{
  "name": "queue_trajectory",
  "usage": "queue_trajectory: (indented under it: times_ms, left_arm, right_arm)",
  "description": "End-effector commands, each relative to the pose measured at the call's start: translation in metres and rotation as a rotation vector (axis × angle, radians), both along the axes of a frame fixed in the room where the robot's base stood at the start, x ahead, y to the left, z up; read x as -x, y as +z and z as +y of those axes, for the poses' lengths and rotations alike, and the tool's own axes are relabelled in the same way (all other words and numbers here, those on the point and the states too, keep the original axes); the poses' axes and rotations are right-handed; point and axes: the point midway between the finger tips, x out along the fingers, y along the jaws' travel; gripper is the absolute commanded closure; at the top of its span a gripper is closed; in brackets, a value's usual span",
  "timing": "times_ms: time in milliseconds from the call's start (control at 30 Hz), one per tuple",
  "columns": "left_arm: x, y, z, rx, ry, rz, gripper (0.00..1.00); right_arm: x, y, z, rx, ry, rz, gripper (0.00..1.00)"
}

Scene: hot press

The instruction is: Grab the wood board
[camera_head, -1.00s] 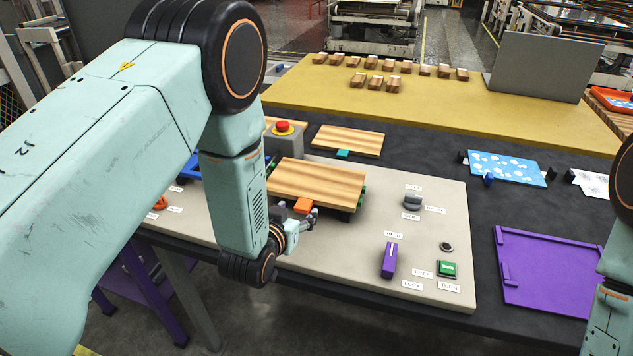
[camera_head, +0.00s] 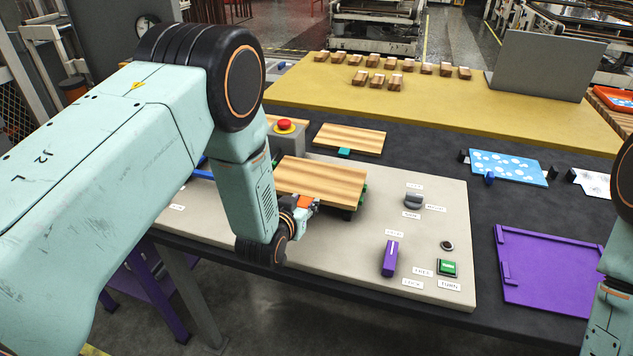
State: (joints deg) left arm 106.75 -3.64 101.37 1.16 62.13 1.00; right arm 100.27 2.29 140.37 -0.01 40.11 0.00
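A wood board (camera_head: 322,180) with light and dark stripes lies on the press fixture on the pale panel, an orange tab at its front edge. A second striped wood board (camera_head: 349,138) lies behind it on the dark table, a teal tab at its front. My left gripper (camera_head: 311,203) is at the front left edge of the nearer board, at the orange tab. Its fingers are small and partly hidden by the wrist, so I cannot tell whether they grip the tab. My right arm shows at the right edge, but its gripper is out of view.
A purple tray (camera_head: 550,270) lies at right. Several small wood blocks stand on the yellow surface (camera_head: 440,105) behind.

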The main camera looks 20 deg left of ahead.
Motion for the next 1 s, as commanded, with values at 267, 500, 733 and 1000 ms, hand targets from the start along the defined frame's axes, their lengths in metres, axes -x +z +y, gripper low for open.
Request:
queue_trajectory:
  times_ms: [267, 500, 733, 1000]
  left_arm:
    - [0.000, 0.000, 0.000, 0.000, 0.000, 0.000, 0.88]
    - [0.000, 0.000, 0.000, 0.000, 0.000, 0.000, 1.00]
    - [-0.001, 0.002, 0.000, 0.000, 0.000, -0.005, 1.00]
    - [-0.002, 0.019, 0.000, -0.001, 0.000, -0.007, 1.00]
  right_arm:
    - [0.000, 0.000, 0.000, 0.000, 0.000, 0.000, 0.54]
    - [0.000, 0.000, 0.000, 0.000, 0.000, 0.000, 0.54]
    - [0.000, 0.000, 0.000, 0.000, 0.000, 0.000, 0.54]
    - [0.000, 0.000, 0.000, 0.000, 0.000, 0.000, 0.54]
